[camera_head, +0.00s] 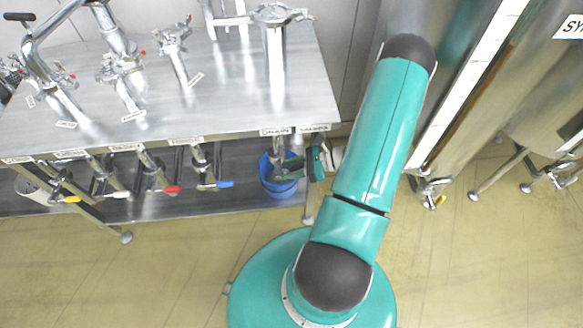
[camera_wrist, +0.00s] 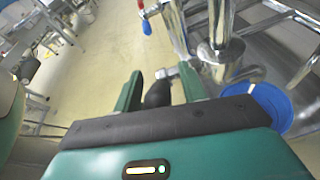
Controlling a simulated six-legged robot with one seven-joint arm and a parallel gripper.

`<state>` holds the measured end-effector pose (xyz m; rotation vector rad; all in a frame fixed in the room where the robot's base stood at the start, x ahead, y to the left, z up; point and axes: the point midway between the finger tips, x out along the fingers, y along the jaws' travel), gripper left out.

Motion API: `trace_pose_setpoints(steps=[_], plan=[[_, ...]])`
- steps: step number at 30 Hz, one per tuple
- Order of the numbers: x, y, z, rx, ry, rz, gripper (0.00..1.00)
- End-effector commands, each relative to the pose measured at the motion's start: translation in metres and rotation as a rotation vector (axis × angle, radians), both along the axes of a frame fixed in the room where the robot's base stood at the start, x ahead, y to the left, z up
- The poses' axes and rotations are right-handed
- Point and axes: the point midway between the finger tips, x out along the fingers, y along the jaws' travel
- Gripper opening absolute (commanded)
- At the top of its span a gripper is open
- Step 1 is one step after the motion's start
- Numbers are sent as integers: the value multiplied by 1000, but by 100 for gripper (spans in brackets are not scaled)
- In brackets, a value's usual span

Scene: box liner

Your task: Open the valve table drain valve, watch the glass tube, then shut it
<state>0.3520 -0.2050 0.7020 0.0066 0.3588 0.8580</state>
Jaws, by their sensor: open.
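The valve table's drain valve sits under the table's front right corner, below a label that seems to read DRAIN (camera_head: 275,132). In the wrist view its black handle (camera_wrist: 157,95) and short steel stem (camera_wrist: 166,73) lie between the two green fingers of my gripper (camera_wrist: 160,80). The fingers are apart, on either side of the handle; I cannot tell whether either touches it. In the head view my gripper (camera_head: 305,165) is small and partly hidden beside the pipe. I cannot make out the glass tube for certain.
A blue bucket (camera_head: 280,188) stands under the drain pipe; it also shows in the wrist view (camera_wrist: 272,105). Valves with yellow, white, red and blue handles (camera_head: 215,184) line the table front (camera_head: 225,115). A steel tank is at right.

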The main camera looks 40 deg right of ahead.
Motion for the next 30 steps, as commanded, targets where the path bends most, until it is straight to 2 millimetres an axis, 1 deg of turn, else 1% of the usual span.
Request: trace_pose_setpoints(steps=[4,8,15,21,25,30], plan=[[-4,-5,2,-1,0,-2,41],[-15,-19,7,-1,1,-2,41],[-46,-59,23,-3,1,-4,41],[-70,-88,36,-2,0,-2,41],[-79,-98,41,0,0,0,41],[-83,-103,42,0,0,0,41]])
